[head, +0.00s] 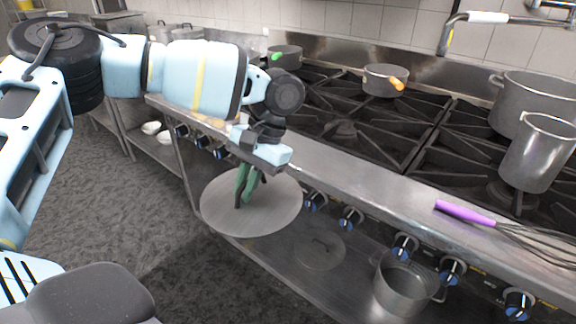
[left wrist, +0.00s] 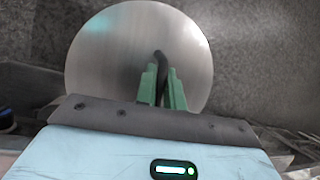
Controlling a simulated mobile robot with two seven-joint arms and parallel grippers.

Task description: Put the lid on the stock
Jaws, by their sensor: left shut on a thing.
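A round grey metal lid (head: 275,215) hangs level in front of the stove's front edge. My left gripper (head: 246,190) has green fingers shut on its dark handle, from above. In the left wrist view the lid (left wrist: 105,55) lies beyond the fingers (left wrist: 160,85), which close around the curved black handle. A large grey pot (head: 510,95) stands on the stove at the right, with a tall narrower pot (head: 538,155) in front of it. I cannot see what either contains, or tell which holds the stock. My right gripper is not in view.
Small pots with an orange handle (head: 385,80) and a green handle (head: 285,57) stand on the back burners. A purple-handled whisk (head: 465,212) lies on the right front edge. Another lid (head: 320,252) and a pot (head: 402,285) sit on the lower shelf. The middle burners are clear.

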